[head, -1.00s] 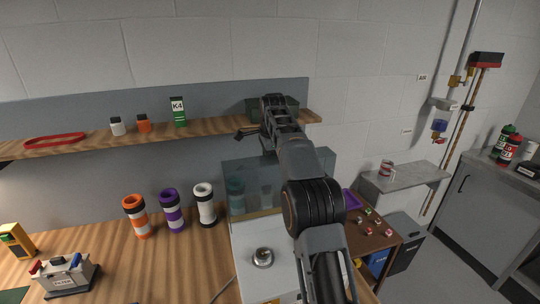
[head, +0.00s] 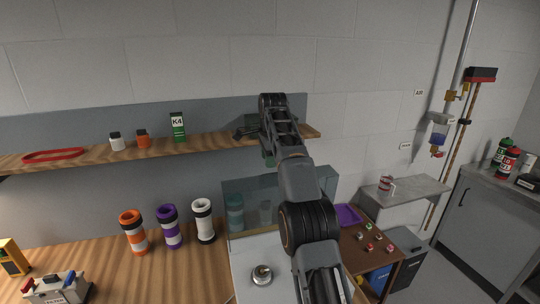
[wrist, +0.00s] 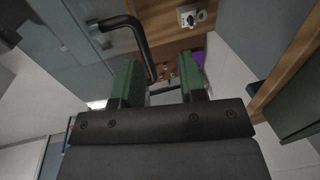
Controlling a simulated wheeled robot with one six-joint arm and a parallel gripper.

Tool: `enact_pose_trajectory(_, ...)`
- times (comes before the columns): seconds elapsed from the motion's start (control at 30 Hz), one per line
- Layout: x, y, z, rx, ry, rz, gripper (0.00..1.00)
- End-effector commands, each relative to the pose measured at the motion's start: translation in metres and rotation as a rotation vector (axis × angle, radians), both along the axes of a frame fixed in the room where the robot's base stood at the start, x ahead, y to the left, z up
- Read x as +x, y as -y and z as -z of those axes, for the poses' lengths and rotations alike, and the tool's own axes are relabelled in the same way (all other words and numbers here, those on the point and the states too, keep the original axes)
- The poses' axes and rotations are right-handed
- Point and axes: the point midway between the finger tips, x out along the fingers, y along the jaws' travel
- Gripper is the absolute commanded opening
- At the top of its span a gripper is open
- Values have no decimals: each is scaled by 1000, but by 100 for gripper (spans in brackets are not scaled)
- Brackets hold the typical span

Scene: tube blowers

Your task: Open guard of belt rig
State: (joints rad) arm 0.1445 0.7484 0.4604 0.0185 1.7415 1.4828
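The guard of the belt rig appears as a clear, bluish box (head: 237,208) on the bench in the head view, partly hidden by my arm. In the wrist view its clear panel (wrist: 62,42) is at the upper left, with a bent black bar handle (wrist: 128,22). My gripper (wrist: 160,80) has two green fingers set apart. The handle's lower end reaches the gap near the left finger; I cannot tell whether it touches. In the head view my gripper (head: 268,157) is mostly hidden by my arm, above the guard.
A wooden shelf (head: 90,152) runs behind, with a green K4 box (head: 178,127) on it. Orange (head: 133,232), purple (head: 169,226) and white (head: 203,221) ringed cylinders stand left of the guard. A round metal knob (head: 262,275) sits in front. A brown side table (head: 385,262) is at right.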

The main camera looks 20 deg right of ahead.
Motion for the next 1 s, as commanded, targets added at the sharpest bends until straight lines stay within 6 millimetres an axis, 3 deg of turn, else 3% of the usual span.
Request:
enact_pose_trajectory(0.33,-4,0,-13,0,1,0,38)
enact_pose_trajectory(0.83,-6,1,-14,0,1,3,38)
enact_pose_trajectory(1.0,-32,15,-49,-12,71,34,38)
